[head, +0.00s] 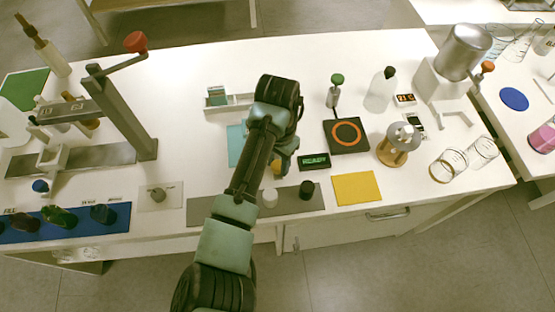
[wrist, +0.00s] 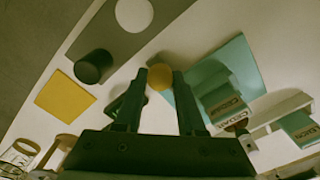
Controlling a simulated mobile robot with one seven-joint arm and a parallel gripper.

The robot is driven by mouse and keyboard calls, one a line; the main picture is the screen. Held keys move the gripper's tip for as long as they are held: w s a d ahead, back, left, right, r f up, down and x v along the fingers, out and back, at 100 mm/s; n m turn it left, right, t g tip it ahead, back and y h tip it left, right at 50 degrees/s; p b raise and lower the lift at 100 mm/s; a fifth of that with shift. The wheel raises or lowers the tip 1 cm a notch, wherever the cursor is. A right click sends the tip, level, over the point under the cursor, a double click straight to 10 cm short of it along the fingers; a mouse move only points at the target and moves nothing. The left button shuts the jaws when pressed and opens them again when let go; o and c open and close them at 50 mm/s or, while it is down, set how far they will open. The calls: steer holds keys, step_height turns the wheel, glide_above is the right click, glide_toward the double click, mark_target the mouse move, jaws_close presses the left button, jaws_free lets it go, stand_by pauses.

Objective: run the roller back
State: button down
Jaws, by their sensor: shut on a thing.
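My gripper (head: 279,166) reaches down over the bench, near the front grey mat (head: 232,211). In the wrist view its two fingers (wrist: 160,88) are shut on a small round amber-yellow thing (wrist: 160,76), seen end-on. In the head view the yellow thing (head: 276,168) shows just below the gripper, partly hidden. I cannot tell from its shape whether it is the roller. A teal mat (head: 235,150) lies beside the arm and also shows in the wrist view (wrist: 240,60).
To the right are a yellow mat (head: 357,188), a READY display (head: 314,161) and a black plate (head: 346,148). A white tray (head: 236,105) is behind; a lever press (head: 120,110) stands left.

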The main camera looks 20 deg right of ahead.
stand_by(0.8)
steer(key=w+a, duration=0.1)
steer(key=a, duration=0.2)
steer(key=a+p, duration=0.1)
steer(key=a, duration=0.1)
steer(key=w+a, duration=0.1)
steer(key=a, duration=0.2)
steer(key=shift+w+a+p, duration=0.3)
steer(key=shift+p, duration=0.1)
steer(key=c, duration=0.5)
jaws_free()
steer(key=shift+a, duration=0.1)
steer(key=shift+r, duration=0.2)
step_height(320, 180, up, 13)
steer(key=p, duration=0.1)
steer(key=shift+f, duration=0.2)
